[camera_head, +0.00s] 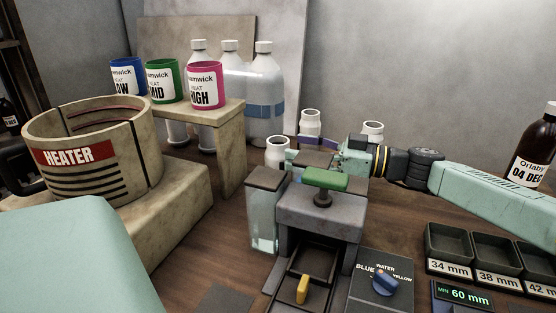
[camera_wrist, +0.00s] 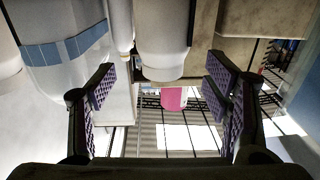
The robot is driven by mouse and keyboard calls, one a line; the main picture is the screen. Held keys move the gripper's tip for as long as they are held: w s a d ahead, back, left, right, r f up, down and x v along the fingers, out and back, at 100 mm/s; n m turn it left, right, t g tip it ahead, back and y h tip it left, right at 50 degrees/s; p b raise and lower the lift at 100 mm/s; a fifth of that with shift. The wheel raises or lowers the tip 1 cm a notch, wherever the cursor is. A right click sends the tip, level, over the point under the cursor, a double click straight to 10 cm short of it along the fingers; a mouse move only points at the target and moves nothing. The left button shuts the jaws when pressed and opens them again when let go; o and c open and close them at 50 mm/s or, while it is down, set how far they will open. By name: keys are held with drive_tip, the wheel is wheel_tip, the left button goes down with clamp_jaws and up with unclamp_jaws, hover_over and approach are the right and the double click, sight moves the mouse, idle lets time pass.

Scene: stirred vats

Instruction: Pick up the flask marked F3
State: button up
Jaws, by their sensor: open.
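No F3 mark is legible in either view. My gripper is open, reaching in from the right behind the green-topped grey device (camera_head: 325,182). In the wrist view, which looks upside down, a white neck (camera_wrist: 162,45) appears between the open purple-padded fingers (camera_wrist: 160,75), with no visible contact.
A heater (camera_head: 95,150) stands left. Blue, green and pink cups (camera_head: 206,86) sit on a raised shelf (camera_head: 228,112), before large blue-banded bottles (camera_head: 265,90). Small labelled trays (camera_head: 448,246) and a water-dial panel (camera_head: 383,282) are front right. A brown bottle (camera_head: 535,150) stands far right.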

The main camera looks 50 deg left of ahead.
sight(279, 145)
drive_tip(key=p+x, duration=0.2)
drive_tip(key=x, duration=0.2)
drive_tip(key=shift+s+a+r, duration=0.15)
drive_tip(key=shift+s+a, duration=0.05)
drive_tip(key=shift+s, duration=0.1)
drive_tip(key=shift+s+a, duration=0.1)
drive_tip(key=shift+a, duration=0.15)
drive_tip(key=c, duration=1.3)
drive_tip(key=shift+d, duration=0.1)
drive_tip(key=shift+c, duration=0.2)
